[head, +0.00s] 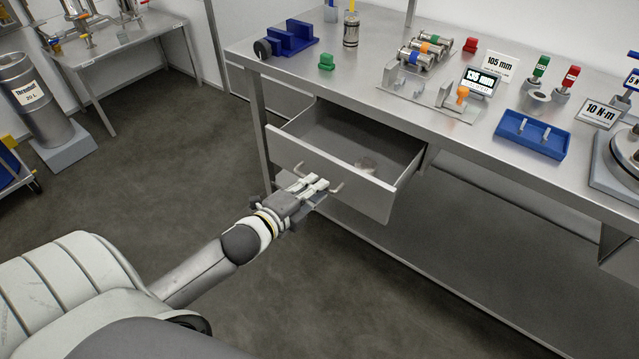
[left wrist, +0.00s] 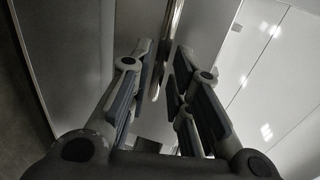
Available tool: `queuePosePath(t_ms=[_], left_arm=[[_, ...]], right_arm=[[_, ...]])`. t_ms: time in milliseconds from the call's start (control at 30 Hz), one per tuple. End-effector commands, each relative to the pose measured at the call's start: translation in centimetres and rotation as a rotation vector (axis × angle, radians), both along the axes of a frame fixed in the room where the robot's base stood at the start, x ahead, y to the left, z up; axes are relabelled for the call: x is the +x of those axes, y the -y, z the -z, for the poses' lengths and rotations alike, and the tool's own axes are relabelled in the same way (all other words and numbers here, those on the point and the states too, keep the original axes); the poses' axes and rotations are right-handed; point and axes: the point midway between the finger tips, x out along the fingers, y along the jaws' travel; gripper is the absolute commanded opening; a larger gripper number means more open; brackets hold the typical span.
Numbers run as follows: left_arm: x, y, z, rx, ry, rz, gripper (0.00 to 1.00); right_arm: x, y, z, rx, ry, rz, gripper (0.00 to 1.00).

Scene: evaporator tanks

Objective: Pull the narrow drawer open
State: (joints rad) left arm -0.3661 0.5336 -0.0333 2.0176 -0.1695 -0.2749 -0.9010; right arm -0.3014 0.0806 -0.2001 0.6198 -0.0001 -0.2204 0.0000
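The narrow drawer (head: 355,177) under the metal workbench stands well pulled out, with its inside visible in the head view. Its front carries a bar handle (head: 338,187), which also shows as a bright bar in the left wrist view (left wrist: 172,30). The exact contact is hard to see. My right gripper is in neither view.
The workbench top (head: 365,60) holds blue and green blocks, fixtures, a blue tray (head: 532,134) and signs. A lower shelf (head: 480,240) runs below. The floor (head: 150,170) left of the drawer is clear.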

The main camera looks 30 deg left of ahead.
Motion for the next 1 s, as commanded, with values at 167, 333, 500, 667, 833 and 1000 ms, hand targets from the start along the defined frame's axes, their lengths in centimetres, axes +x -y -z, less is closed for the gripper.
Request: queuePosePath(t_ms=[167, 333, 500, 667, 833, 1000], left_arm=[[1.8, 0.1, 0.3, 0.000, 0.001, -0.001, 0.19], [2.5, 0.2, 0.5, 0.000, 0.000, 0.000, 0.19], [2.6, 0.2, 0.6, 0.000, -0.001, 0.000, 0.19], [2.6, 0.2, 0.6, 0.000, -0.001, 0.000, 0.15], [2.6, 0.2, 0.6, 0.000, -0.001, 0.000, 0.00], [2.6, 0.2, 0.6, 0.000, -0.001, 0.000, 0.00]], right_arm=[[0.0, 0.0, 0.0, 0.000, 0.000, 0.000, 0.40], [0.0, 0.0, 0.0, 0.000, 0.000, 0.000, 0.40], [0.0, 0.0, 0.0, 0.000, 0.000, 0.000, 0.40], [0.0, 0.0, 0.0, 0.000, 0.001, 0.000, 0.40], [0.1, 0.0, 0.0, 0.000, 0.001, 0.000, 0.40], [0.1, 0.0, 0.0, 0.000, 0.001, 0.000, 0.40]])
